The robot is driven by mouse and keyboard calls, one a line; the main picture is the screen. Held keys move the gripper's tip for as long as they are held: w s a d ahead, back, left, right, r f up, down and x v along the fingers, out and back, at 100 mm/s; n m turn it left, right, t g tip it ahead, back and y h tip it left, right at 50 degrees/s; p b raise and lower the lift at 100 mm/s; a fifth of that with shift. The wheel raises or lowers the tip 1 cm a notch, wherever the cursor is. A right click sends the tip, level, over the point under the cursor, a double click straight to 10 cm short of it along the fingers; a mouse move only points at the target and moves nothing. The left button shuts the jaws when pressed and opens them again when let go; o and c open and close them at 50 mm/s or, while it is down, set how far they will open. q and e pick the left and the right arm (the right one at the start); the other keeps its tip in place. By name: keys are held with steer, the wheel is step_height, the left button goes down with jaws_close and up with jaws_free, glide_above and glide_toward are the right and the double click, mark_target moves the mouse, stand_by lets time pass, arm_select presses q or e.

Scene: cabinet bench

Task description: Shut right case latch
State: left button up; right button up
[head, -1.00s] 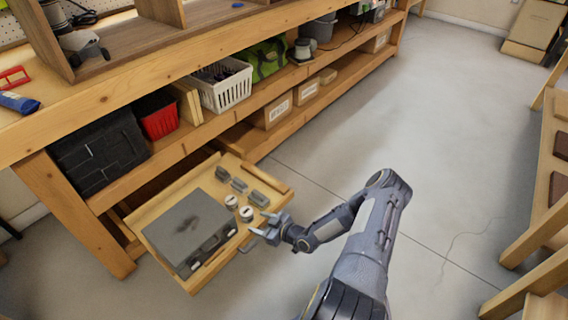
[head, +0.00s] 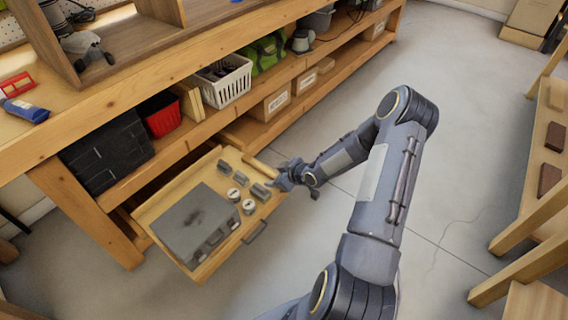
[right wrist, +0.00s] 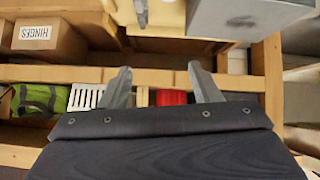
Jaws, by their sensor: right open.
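The grey case (head: 195,224) lies with its lid down in the pulled-out wooden drawer, at the drawer's left. Part of a grey box, likely the case, shows at the top of the right wrist view (right wrist: 262,10). My right gripper (head: 276,175) is at the drawer's right end, beyond the small grey parts and apart from the case. Its two fingers stand apart and empty in the right wrist view (right wrist: 157,82). My left gripper is not in view.
Two round tins (head: 249,206) and several small grey blocks (head: 261,192) lie right of the case. The drawer handle (head: 256,232) sticks out in front. The bench shelf above holds a white basket (head: 224,82), a red bin (head: 161,115) and boxes.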

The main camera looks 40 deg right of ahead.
steer(key=shift+s+d+r+g+h+p, duration=0.1)
steer(key=shift+d+r+p, duration=0.05)
steer(key=shift+r, duration=0.45)
steer(key=shift+s+d+r+g+h+p, duration=0.1)
steer(key=shift+d+r, duration=0.05)
steer(key=shift+r, duration=0.45)
steer(key=shift+s+d+r+g+h+p, duration=0.1)
steer(key=shift+d+r+p, duration=0.05)
steer(key=shift+r, duration=0.45)
steer(key=s+a+r+m+g+h, duration=0.15)
steer(key=s+r, duration=0.25)
steer(key=r, duration=0.5)
steer(key=s+a+r+m+g+h, duration=0.1)
steer(key=s+a+r+m, duration=0.2)
steer(key=r, duration=0.6)
steer(key=s+a+r+m+y, duration=0.15)
steer(key=s+a+r, duration=0.25)
steer(key=s+a, duration=0.45)
steer(key=s+a+r+y, duration=0.3)
steer(key=s+a, duration=0.2)
steer(key=s, duration=0.7)
step_height(320, 180, up, 21)
steer(key=p, duration=2.1)
steer(key=shift+g, duration=0.35)
